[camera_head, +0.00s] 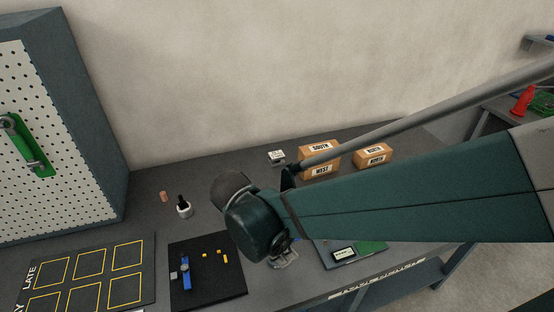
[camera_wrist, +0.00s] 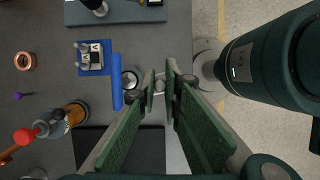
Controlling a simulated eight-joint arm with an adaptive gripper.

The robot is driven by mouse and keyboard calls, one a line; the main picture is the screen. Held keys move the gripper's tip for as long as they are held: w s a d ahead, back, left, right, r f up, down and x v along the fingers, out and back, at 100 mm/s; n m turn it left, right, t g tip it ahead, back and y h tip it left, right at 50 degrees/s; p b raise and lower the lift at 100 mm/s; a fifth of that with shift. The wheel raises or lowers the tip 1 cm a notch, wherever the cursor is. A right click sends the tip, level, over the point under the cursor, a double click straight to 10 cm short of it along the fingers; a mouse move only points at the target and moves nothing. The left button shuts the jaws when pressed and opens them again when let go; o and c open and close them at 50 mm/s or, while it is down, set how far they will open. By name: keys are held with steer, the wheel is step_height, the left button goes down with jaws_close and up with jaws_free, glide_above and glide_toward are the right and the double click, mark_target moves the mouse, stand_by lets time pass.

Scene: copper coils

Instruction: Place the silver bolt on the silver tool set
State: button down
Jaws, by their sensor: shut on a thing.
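My gripper (camera_wrist: 160,78) shows in the wrist view with its two green-padded fingers close together at the tips. A small silver piece, seemingly the silver bolt (camera_wrist: 160,85), sits between the tips and is mostly hidden by them. A blue holder (camera_wrist: 118,82) with silver pieces (camera_wrist: 83,57) lies left of the fingertips, apart from them. I cannot tell for sure whether it is the silver tool set. A round silver-rimmed thing (camera_wrist: 131,79) is just left of the tips. In the head view my arm hides most of the gripper.
A copper coil (camera_wrist: 25,61), a purple piece (camera_wrist: 18,96) and a red-topped bottle (camera_wrist: 50,124) lie left in the wrist view. A black mat (camera_head: 208,285), cardboard boxes (camera_head: 320,158), a white bottle (camera_head: 183,208) and a yellow-marked board (camera_head: 88,278) occupy the table.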

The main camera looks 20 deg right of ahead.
steer(key=w+d+r+m+p, duration=0.1)
steer(key=w+r+p, duration=0.15)
steer(key=w, duration=1.25)
steer(key=w+d+r+p, duration=0.15)
steer(key=w+r, duration=0.25)
steer(key=w, duration=1)
steer(key=w+d+p, duration=0.1)
steer(key=w+d, duration=0.3)
steer(key=w, duration=0.4)
steer(key=w+d+f+m+p, duration=0.1)
steer(key=w+d, duration=0.4)
steer(key=w, duration=0.4)
steer(key=w+d+f+g+p, duration=0.1)
steer(key=w+d+p, duration=0.1)
steer(key=w+d, duration=0.3)
steer(key=shift+w, duration=2.25)
steer(key=shift+f, duration=0.15)
glide_above(276, 154)
steer(key=shift+f, duration=3.1)
steer(key=shift+f, duration=1.85)
